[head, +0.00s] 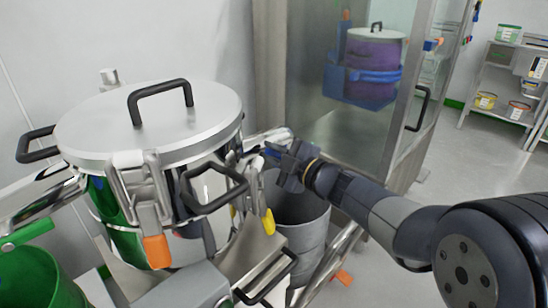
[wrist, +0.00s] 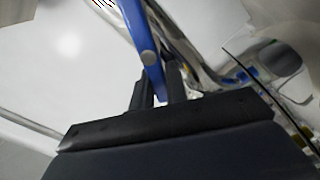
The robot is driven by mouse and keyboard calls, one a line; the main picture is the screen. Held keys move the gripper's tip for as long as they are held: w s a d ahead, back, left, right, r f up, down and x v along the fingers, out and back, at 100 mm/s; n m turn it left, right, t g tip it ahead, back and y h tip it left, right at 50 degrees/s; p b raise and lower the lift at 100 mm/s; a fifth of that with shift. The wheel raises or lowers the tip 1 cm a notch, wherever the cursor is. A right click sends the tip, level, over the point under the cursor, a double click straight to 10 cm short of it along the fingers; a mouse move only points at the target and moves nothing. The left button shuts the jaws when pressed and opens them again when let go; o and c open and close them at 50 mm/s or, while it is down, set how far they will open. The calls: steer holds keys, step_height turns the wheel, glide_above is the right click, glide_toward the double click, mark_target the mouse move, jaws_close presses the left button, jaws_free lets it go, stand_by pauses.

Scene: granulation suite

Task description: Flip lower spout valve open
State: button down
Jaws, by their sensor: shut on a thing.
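My gripper (head: 284,160) reaches in from the right, beside the steel vessel (head: 190,232). In the wrist view my gripper (wrist: 160,88) is closed around a long blue handle (wrist: 141,48). The handle runs up between the two dark fingers, with a round grey spot on its side. A bit of this blue handle (head: 272,153) shows at the fingertips in the head view, near a metal pipe at the vessel's right side. The valve body behind the handle is mostly hidden, so I cannot tell the valve's exact setting.
The vessel's lid (head: 150,120) has black handles and clamps with orange and yellow tips. A grey bin (head: 303,225) stands below my gripper. A glass-doored cabinet with a purple drum (head: 372,57) is behind. A green bucket (head: 35,280) is at lower left. Open floor lies right.

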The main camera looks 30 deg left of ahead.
steer(key=n+b, duration=0.1)
steer(key=f+n+b, duration=0.1)
steer(key=n+b, duration=0.1)
steer(key=n, duration=0.1)
steer(key=shift+s+f, duration=0.2)
steer(key=shift+f, duration=0.1)
steer(key=shift+f+n+b, duration=0.2)
steer(key=shift+n+b, duration=0.75)
steer(key=shift+n, duration=0.15)
steer(key=c, duration=1.4)
jaws_free()
steer(key=p+v, duration=0.2)
steer(key=v, duration=0.8)
steer(key=shift+s+d+p, duration=0.15)
steer(key=shift+d+p, duration=0.2)
steer(key=shift+a, duration=0.1)
